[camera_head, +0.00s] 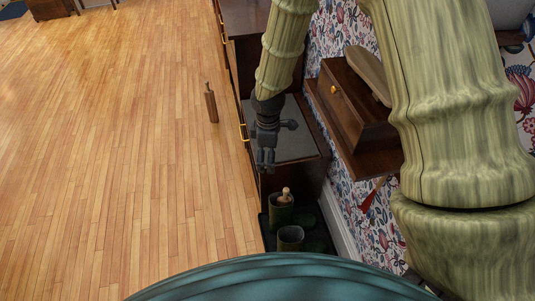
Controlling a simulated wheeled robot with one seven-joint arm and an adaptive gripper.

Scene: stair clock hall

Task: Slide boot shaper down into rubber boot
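Two dark green rubber boots stand side by side at the lower middle. The farther boot (278,214) has a pale wooden knobbed piece (285,195), which looks like the boot shaper's handle, sticking up out of its opening. The rest of that piece is hidden by the boot, so I cannot tell how deep it sits. The nearer boot (290,238) shows an open top with nothing visible in it. My gripper (265,167) points down, above and slightly left of the wooden handle in the picture, apart from it. Nothing shows in its fingers, which are too small to judge their gap.
The boots stand on a dark tray (319,240) against the papered wall. A dark cabinet (308,172) with a grey top stands behind them. A drawered wall shelf (358,113) juts out at right. A brown, narrow-necked object (211,103) stands on the open wooden floor.

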